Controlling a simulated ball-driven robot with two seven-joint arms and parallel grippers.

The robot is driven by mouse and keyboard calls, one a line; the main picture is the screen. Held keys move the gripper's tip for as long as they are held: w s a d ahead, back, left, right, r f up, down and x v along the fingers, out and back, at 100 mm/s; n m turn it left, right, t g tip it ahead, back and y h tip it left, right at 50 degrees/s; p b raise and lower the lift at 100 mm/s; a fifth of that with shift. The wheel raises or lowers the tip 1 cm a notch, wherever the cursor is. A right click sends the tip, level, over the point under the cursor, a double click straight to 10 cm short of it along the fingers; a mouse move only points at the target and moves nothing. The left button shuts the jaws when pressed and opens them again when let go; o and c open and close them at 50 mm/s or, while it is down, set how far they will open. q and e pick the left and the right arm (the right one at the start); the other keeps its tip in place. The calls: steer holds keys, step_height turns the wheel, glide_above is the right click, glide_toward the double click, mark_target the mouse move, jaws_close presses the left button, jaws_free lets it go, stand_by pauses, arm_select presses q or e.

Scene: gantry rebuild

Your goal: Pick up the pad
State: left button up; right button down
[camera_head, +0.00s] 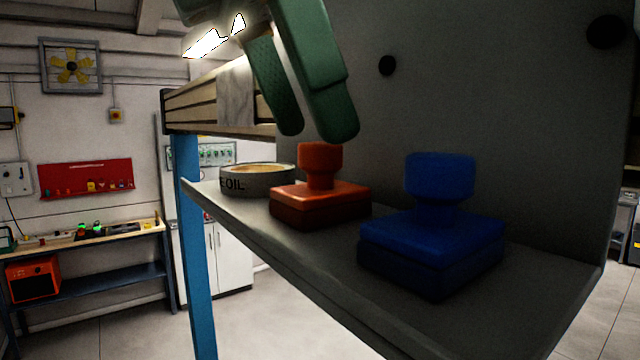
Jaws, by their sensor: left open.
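Two pad-like blocks with knobs on top stand upright on a grey shelf (290,243). The orange-red pad (320,195) is in the middle, and the blue pad (432,238) is nearer and to the right. I cannot tell which one the task names. My left gripper (316,130) comes in from the top with two green fingers. It is open, with a gap between the fingers and nothing seen in it. Its fingertips are just above the orange-red pad's knob in the picture; the gap in depth is unclear. My right gripper is not in view.
A round grey tin (240,184) marked "OIL" stands on the shelf left of the orange-red pad. A grey back panel (480,100) rises behind the pads. A blue post (192,250) stands at the shelf's far end. A workbench (100,236) is at the far left.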

mark_target(319, 141)
arm_select(q)
steer(key=x, duration=0.4)
steer(key=shift+w+f, duration=0.3)
steer(key=shift+w, duration=0.1)
steer(key=shift+s, duration=0.2)
steer(key=c, duration=1.1)
steer(key=shift+r, duration=0.1)
steer(key=shift+w+r, duration=0.1)
steer(key=shift+r, duration=0.3)
step_height(319, 141, up, 3)
steer(key=shift+f, duration=0.1)
steer(key=s+a+r, duration=0.5)
steer(key=s+r, duration=0.4)
steer(key=s, duration=0.4)
steer(key=shift+s+r, duration=0.1)
steer(key=shift+r, duration=0.05)
